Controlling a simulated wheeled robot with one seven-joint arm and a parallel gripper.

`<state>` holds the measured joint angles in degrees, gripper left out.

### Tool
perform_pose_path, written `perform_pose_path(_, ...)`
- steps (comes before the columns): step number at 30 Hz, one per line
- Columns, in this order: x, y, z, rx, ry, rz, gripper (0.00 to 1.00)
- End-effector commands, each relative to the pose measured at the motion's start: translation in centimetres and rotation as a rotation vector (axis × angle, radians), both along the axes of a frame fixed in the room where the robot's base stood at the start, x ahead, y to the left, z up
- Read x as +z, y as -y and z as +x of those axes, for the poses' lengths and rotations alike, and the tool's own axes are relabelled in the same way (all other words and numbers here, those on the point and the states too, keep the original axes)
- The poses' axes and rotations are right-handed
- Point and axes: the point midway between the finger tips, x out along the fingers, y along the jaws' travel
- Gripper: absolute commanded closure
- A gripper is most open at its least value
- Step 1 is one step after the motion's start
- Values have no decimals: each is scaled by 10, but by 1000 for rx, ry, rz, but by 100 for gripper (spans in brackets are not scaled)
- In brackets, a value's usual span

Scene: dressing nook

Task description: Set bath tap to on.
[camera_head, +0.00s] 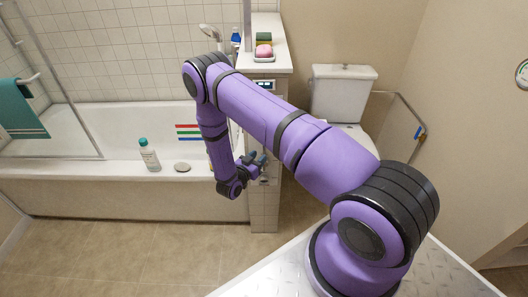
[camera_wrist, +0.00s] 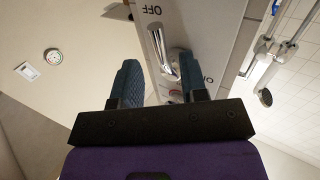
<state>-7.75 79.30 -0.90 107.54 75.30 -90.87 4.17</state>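The bath tap's chrome lever (camera_wrist: 162,50) shows in the wrist view on a pale panel (camera_wrist: 206,38). One end of the lever lies close to the OFF mark (camera_wrist: 152,10). Another mark, partly hidden by a finger, shows at the right. My gripper (camera_wrist: 157,62) is open, with its two blue fingers apart and the lever in the gap between them in the picture. I cannot tell whether a finger touches it. In the head view my gripper (camera_head: 257,161) is by the front of the tiled pillar, and the lever cannot be made out there.
The bathtub (camera_head: 90,170) is at the left, with a bottle (camera_head: 149,155) and a soap dish (camera_head: 182,167) on its rim. A shelf top (camera_head: 270,30) holds a soap tray (camera_head: 264,53). The toilet (camera_head: 342,95) stands right of the pillar. The floor in front is clear.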

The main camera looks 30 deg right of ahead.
Motion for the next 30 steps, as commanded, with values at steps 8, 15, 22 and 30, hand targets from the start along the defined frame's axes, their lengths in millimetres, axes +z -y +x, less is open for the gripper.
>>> perform_pose_path(8,0,35,15,-1,0,1,60)
perform_pose_path(15,0,43,18,0,0,1,60)
perform_pose_path(22,0,43,18,0,0,1,67)
perform_pose_path(30,0,43,18,0,0,1,100)
